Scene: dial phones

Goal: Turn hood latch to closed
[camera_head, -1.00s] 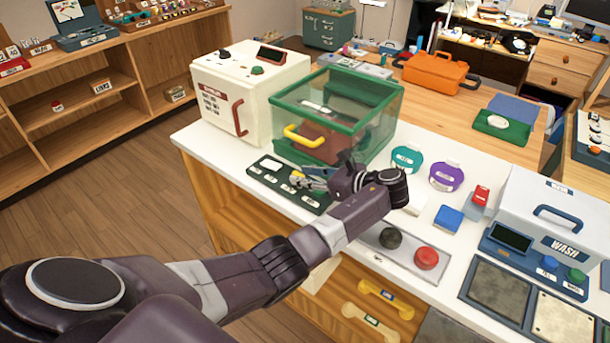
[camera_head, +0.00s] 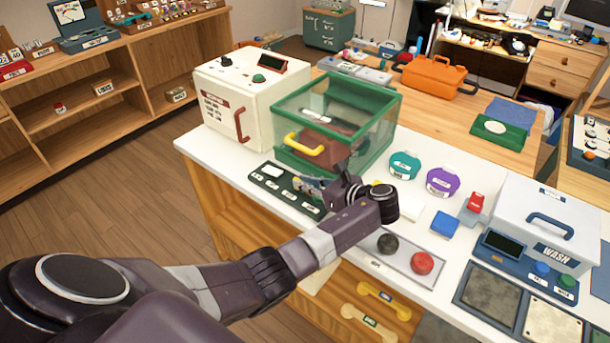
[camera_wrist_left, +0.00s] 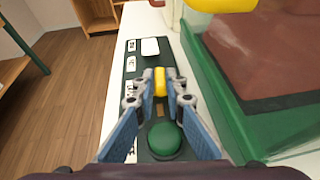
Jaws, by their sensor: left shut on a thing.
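The hood (camera_head: 375,130) is a green-framed clear box with a yellow handle (camera_head: 303,146) on its front, resting on the white counter. A dark control panel (camera_head: 258,178) with white labels lies in front of it. A small yellow latch lever (camera_wrist_left: 160,82) stands on this panel in the left wrist view. My left gripper (camera_head: 312,184) is low over the panel; in the left wrist view its fingertips (camera_wrist_left: 161,80) are shut on the yellow lever from both sides. A round green button (camera_wrist_left: 164,139) is below the fingers there. My right gripper is not in view.
A cream machine (camera_head: 235,95) with a red handle stands left of the hood. Teal (camera_head: 404,165) and purple (camera_head: 443,182) round items are to its right. Black (camera_head: 387,243) and red (camera_head: 421,263) buttons sit near my arm. The hood wall is close beside the gripper.

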